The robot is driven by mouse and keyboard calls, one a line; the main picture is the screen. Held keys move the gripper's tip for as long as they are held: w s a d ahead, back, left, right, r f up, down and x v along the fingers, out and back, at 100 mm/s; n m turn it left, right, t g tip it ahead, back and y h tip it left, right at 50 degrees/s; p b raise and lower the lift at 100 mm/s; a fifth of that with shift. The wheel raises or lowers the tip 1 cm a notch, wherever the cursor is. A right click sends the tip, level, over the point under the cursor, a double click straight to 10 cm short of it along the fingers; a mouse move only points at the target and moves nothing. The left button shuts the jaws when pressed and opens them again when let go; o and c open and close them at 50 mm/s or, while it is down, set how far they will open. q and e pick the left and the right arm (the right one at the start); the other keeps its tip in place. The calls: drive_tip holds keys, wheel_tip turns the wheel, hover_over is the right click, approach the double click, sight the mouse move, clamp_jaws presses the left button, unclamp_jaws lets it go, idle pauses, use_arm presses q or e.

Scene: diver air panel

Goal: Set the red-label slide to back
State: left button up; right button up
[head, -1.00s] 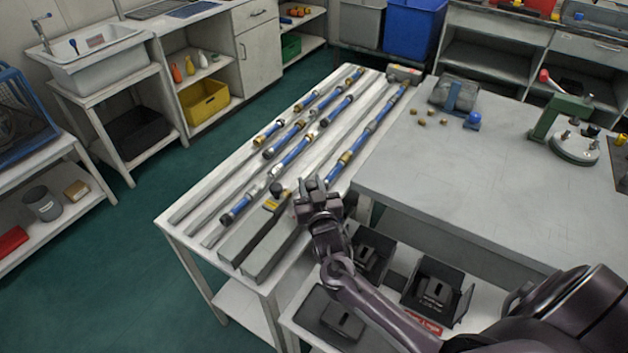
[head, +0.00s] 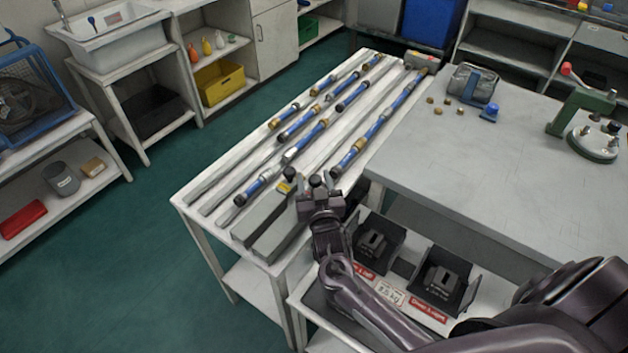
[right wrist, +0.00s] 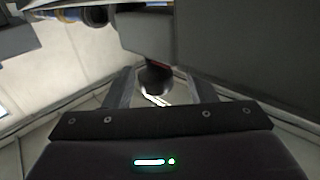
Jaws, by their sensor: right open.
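A dark round knob (right wrist: 154,78) with a bit of red above it stands between the fingertips of my right gripper in the right wrist view. This looks like the red-label slide, but its label is not readable. My right gripper (right wrist: 154,90) is open, a finger on each side of the knob; contact is not clear. My left gripper is out of view.
Blue pipe runs with brass fittings (head: 375,125) lie along the long white table. Black holders (head: 443,281) with red labels (head: 428,311) sit on a lower shelf under my right arm. A grey bench (head: 480,165) stands to the right.

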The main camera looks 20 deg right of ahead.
drive_tip(key=b+v, duration=0.1)
drive_tip(key=v, duration=0.7)
drive_tip(key=shift+w, duration=0.1)
